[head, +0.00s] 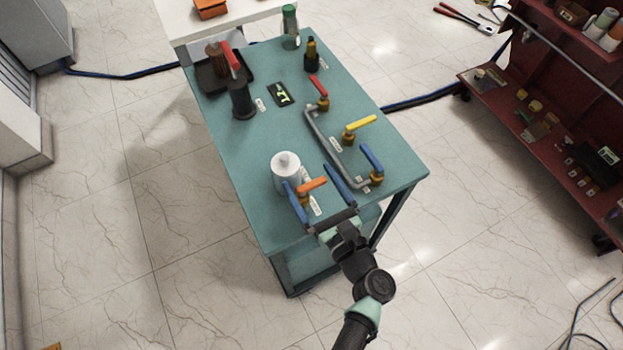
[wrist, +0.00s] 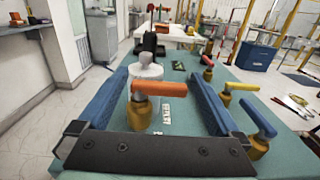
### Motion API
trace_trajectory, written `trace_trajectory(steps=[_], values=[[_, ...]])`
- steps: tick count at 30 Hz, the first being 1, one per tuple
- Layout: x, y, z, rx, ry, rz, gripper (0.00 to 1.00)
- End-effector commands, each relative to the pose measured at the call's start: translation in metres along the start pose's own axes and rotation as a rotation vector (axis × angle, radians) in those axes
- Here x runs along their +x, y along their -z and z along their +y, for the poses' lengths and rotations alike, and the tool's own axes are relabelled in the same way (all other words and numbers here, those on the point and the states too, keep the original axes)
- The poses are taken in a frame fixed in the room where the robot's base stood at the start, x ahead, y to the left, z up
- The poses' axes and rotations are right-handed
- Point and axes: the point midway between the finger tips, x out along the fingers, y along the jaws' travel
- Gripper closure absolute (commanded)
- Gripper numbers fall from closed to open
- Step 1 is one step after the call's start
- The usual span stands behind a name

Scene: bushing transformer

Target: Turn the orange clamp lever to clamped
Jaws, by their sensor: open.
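The orange clamp lever (head: 312,184) sits on a brass base near the front of the teal table (head: 270,160). In the wrist view the orange lever (wrist: 160,88) points right from the top of its brass base (wrist: 139,112). My gripper (head: 315,177) is open, with one blue finger on each side of the lever. In the wrist view my gripper (wrist: 158,85) frames the lever between its two blue fingers. The lever lies nearer the left finger at its base end and its tip reaches toward the right finger; I cannot tell whether they touch.
A white cylinder (head: 285,172) stands just behind the lever. To the right are a blue lever (head: 372,158), a yellow lever (head: 361,122), a red lever (head: 318,86) and a grey pipe (head: 328,145). A dark bottle-like part (head: 241,98) stands farther back. The table's left middle is clear.

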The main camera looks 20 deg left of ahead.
Motion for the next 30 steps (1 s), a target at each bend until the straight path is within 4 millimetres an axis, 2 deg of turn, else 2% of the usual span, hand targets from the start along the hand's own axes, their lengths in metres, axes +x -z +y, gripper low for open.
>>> trace_trajectory(steps=[9, 21, 30], values=[[0.0027, 0.0001, 0.0003, 0.0, -0.001, 0.0, 0.02], [0.0023, 0.0, 0.0002, 0.0, -0.001, 0.0, 0.74], [0.004, 0.0003, -0.0008, -0.001, -0.035, -0.004, 0.74]])
